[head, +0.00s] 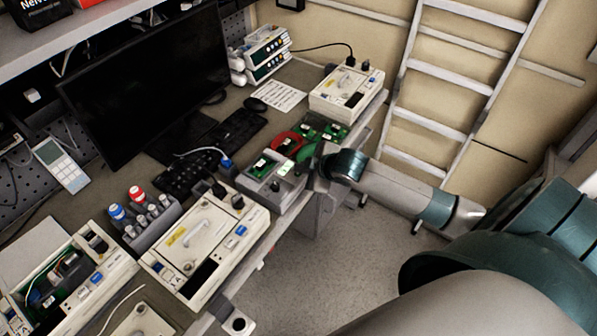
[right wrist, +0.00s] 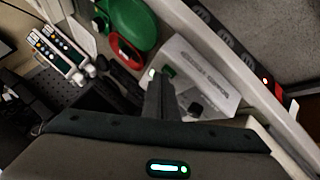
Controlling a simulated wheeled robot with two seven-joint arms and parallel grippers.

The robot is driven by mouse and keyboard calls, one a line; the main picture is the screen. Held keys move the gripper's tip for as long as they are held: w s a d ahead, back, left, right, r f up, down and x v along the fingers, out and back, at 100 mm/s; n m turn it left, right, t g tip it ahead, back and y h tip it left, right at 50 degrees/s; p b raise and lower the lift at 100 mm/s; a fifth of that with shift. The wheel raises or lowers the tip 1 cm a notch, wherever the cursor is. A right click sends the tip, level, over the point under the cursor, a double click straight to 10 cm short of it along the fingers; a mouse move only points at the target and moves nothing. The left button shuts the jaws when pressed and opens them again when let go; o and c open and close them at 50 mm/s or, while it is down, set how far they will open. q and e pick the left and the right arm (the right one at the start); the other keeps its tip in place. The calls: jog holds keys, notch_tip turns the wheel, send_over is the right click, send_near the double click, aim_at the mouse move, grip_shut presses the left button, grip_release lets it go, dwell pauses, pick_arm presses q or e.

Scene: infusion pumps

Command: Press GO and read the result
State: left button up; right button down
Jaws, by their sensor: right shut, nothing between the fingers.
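A pale grey test box (head: 262,196) stands at the front edge of the bench, with small green parts (head: 284,168) and a dark knob on its top. The same box (right wrist: 211,83) shows in the right wrist view, with lettering too small to read. My right gripper (head: 309,172) reaches in from the right and is at the box's right end. In the right wrist view its shut, empty fingers (right wrist: 158,92) point at the box top, beside a small light spot and a green part. I cannot tell whether they touch. No GO label or result is readable. My left gripper is not in view.
A red ring-shaped tray (head: 288,141) and green boards (head: 334,131) lie just behind the box. White pumps stand on both sides, one at the left (head: 205,243) and one at the far right (head: 346,92). A keyboard (head: 190,172) and dark monitor (head: 145,80) are behind.

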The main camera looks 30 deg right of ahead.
aim_at(301, 176)
dwell(0.5)
jog(key=shift+r+p, duration=0.6)
jog(key=shift+r, duration=0.15)
jog(key=shift+r, duration=2.5)
